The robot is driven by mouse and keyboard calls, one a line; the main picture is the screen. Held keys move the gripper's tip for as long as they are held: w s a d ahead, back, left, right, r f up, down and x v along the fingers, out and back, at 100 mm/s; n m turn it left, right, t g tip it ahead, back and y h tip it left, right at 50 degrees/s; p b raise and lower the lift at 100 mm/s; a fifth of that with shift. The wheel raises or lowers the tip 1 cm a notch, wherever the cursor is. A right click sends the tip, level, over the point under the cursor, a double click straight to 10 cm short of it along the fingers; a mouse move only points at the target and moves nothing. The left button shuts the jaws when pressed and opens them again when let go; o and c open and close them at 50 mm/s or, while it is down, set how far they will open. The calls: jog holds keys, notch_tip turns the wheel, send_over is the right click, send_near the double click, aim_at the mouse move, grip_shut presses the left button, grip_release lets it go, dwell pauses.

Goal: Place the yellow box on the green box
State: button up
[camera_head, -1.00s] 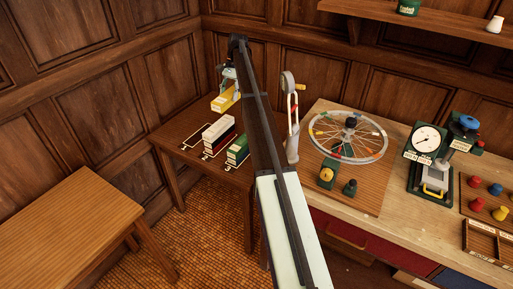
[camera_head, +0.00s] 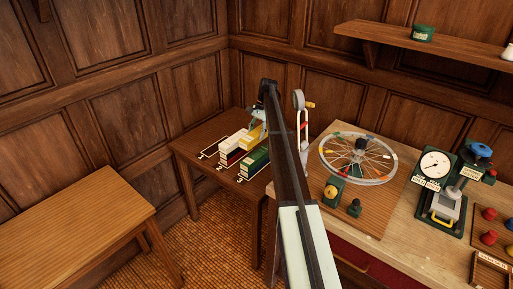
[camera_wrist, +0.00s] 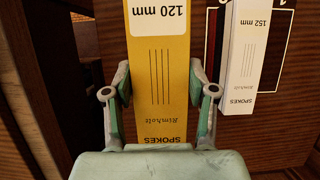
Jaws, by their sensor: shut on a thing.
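The yellow box (camera_head: 254,136) is held by my gripper (camera_head: 258,121), just behind the white and green boxes in the head view. In the wrist view the yellow box (camera_wrist: 160,75), marked 120 mm and SPOKES, lies between the two fingers of my gripper (camera_wrist: 160,100), which are shut on its sides. The green box (camera_head: 255,161) stands on the small dark table, partly beside my arm. I cannot tell the exact height of the yellow box over the table. The green box does not show in the wrist view.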

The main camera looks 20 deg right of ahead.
notch_tip(320, 180, down, 9)
jog(key=shift+r+p, duration=0.1)
jog(key=shift+p, duration=0.9)
jog(key=o, duration=1.4)
jog(key=shift+f, duration=0.2)
jog(key=shift+c, duration=0.2)
jog(key=shift+r, duration=0.1)
jog(key=b+v, duration=0.4)
jog(key=v, duration=0.8)
